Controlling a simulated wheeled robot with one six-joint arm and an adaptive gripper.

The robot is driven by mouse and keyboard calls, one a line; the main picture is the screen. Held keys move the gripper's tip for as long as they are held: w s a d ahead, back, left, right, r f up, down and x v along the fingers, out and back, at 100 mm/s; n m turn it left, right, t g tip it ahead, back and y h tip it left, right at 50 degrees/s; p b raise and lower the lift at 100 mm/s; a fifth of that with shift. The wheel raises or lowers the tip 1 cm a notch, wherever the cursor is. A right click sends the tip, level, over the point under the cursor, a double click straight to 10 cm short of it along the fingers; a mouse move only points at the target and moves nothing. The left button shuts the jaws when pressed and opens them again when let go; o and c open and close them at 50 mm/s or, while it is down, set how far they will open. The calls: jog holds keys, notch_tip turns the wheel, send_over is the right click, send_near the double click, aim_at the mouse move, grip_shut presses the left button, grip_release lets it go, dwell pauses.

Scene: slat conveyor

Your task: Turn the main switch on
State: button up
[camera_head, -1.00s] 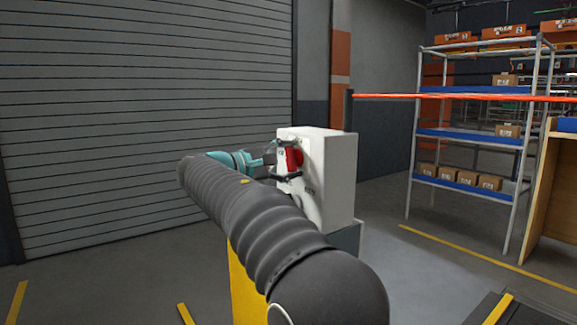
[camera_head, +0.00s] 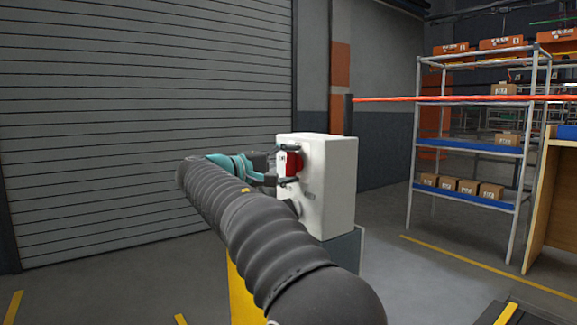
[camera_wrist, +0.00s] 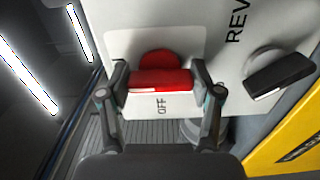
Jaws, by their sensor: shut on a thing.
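The main switch is a red rotary handle (camera_head: 293,163) on the face of a white control box (camera_head: 333,185). In the wrist view the red handle (camera_wrist: 160,80) lies crosswise between my two fingertips, with a red round base behind it. The word OFF shows on the plate beside the handle. My gripper (camera_head: 287,166) is at the box face, one finger above and one below the handle in the head view. In the wrist view my gripper (camera_wrist: 160,82) is shut on the handle's two ends. Any ON mark is not visible.
A black selector knob (camera_wrist: 280,75) marked REV sits beside the switch. The box stands on a grey and yellow post. A grey roller door (camera_head: 140,110) is behind, a shelf rack (camera_head: 470,145) at right. Open floor lies between.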

jog(key=o, duration=1.2)
jog(key=shift+c, duration=0.2)
jog(key=v, duration=1.2)
